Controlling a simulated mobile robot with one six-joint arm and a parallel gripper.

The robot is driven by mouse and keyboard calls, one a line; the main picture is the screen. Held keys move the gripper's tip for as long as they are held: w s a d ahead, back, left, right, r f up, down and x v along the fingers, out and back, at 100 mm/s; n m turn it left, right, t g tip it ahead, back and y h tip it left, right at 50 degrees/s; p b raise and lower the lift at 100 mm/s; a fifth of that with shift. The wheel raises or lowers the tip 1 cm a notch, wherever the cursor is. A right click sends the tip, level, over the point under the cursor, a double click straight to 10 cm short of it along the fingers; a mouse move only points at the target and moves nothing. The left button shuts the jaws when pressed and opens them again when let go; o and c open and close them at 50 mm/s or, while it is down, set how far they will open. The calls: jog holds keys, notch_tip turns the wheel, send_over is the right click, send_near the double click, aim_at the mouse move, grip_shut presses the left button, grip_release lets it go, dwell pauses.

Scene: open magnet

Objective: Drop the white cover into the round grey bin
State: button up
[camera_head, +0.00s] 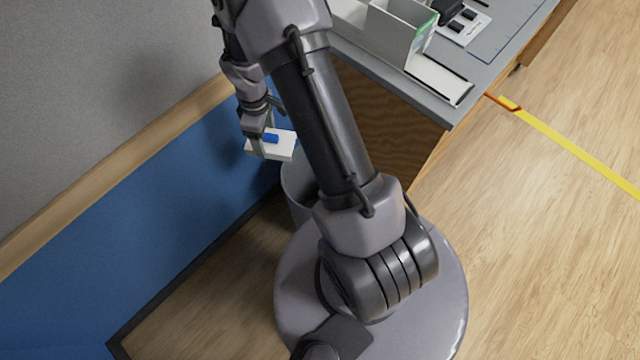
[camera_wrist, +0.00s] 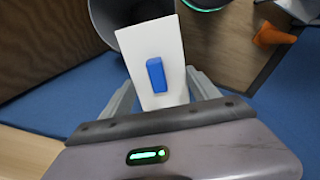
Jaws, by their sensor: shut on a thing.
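The white cover (camera_head: 284,148) is a flat white plate with a blue raised block on it. My gripper (camera_head: 262,144) is shut on the cover and holds it in the air beside the blue wall panel. In the wrist view the cover (camera_wrist: 172,88) lies between my two fingers (camera_wrist: 160,95), with its far end over the bin's opening. The round grey bin (camera_head: 296,190) stands on the floor between the wall and the desk, partly hidden by my arm. In the wrist view the bin (camera_wrist: 103,18) is partly hidden behind the cover.
A desk (camera_head: 458,103) with a grey top and wooden side stands right of the bin, holding white trays (camera_head: 440,78). The wall's blue panel (camera_head: 120,220) is close on the left. A yellow floor stripe (camera_head: 575,150) crosses the open wooden floor. An orange object (camera_wrist: 273,36) shows in the wrist view.

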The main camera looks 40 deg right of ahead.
jog(key=s+d+f+n+b, duration=0.2)
jog(key=d+f+n, duration=0.3)
jog(key=f, duration=0.7)
jog(key=s+d+f+n+b, duration=0.2)
jog(key=s+d+f+n, duration=0.2)
jog(key=f, duration=0.9)
jog(key=d+n, duration=0.2)
jog(key=d, duration=0.1)
jog(key=shift+s+d+n, duration=0.3)
jog(key=shift+s+d, duration=0.05)
jog(key=o, duration=1.4)
